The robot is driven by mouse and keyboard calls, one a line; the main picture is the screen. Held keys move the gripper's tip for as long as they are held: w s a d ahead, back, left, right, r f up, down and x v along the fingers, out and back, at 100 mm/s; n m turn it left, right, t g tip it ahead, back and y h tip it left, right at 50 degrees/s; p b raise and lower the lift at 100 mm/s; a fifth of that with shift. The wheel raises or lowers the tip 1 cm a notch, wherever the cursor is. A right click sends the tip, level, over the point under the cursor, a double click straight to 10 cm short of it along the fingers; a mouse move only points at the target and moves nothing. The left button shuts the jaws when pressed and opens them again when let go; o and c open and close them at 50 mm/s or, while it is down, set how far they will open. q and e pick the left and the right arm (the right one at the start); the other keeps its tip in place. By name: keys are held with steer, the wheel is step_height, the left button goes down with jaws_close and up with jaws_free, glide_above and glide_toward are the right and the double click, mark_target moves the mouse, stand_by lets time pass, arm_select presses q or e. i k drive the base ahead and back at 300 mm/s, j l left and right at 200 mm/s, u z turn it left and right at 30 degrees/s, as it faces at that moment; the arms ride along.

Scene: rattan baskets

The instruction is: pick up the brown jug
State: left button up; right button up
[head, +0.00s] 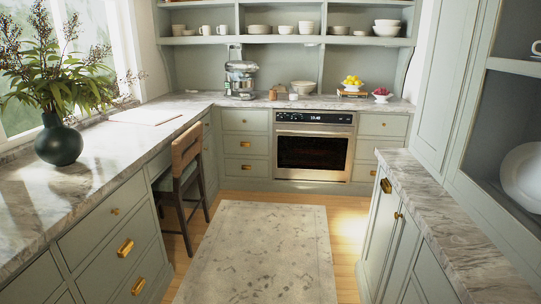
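I cannot make out a brown jug for certain in the head view. A small brownish item (273,94) stands on the back counter, just right of the stand mixer (241,78); it is too small to tell what it is. A small brown-toned cup (178,30) sits at the left of the upper open shelf. Neither of my grippers shows in this view.
A dark green vase (58,142) with leafy branches stands on the left marble counter (95,178). A wooden chair (185,175) stands beside it. A rug (262,250) covers the open floor between the counters. An oven (312,151) is at the back; a right counter (435,210) borders the aisle.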

mark_target(273, 96)
steer(key=i+l, duration=0.1)
steer(key=i, duration=4.55)
steer(key=j+u, duration=0.05)
steer(key=j, duration=0.05)
